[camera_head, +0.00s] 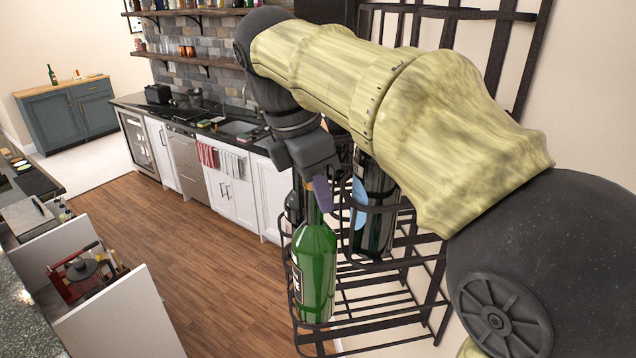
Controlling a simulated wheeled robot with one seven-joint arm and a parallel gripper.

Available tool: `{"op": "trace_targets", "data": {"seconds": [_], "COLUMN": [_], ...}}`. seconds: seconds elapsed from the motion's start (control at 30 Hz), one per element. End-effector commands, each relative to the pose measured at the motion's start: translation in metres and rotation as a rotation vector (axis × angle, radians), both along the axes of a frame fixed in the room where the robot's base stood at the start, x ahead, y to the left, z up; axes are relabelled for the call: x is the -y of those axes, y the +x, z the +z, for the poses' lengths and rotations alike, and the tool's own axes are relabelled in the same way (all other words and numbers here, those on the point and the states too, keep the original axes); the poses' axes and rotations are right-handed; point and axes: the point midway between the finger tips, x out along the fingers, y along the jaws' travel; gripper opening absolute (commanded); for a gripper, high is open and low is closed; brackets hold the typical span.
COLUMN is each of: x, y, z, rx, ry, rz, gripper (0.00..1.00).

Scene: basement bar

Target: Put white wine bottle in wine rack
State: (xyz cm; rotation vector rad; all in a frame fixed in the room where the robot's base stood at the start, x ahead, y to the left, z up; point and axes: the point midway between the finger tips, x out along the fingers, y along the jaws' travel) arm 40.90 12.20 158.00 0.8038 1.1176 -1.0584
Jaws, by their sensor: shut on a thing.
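A green glass bottle (315,265) with a dark label hangs upright beneath my gripper (317,190). I take it to be the white wine bottle. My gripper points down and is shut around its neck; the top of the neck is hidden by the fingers. The wine rack (392,325) is a dark metal frame of wire baskets by the wall, right of and behind the bottle. The bottle overlaps the rack's left front in the picture; I cannot tell whether it is inside a basket or in front of it. My arm hides the rack's upper middle.
A dark bottle (376,205) stands in the rack right of the green one, and another dark bottle (292,206) shows behind it at left. The counter (128,100) runs along the back. An open drawer (120,315) is at lower left. The wooden floor (190,250) between is clear.

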Motion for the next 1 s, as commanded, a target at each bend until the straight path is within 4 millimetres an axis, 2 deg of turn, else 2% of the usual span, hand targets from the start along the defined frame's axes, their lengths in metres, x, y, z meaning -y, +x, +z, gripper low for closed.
{"op": "trace_targets", "data": {"seconds": [0.23, 0.4, 1.0], "x": [0.000, 0.004, 0.004], "y": [-0.001, 0.000, 0.000], "z": [-0.022, -0.028, -0.037], "rx": [0.000, 0.002, 0.003], "ry": [0.000, 0.001, 0.001], "rz": [-0.001, -0.001, 0.000], "gripper": [0.00, 0.00, 0.00]}}
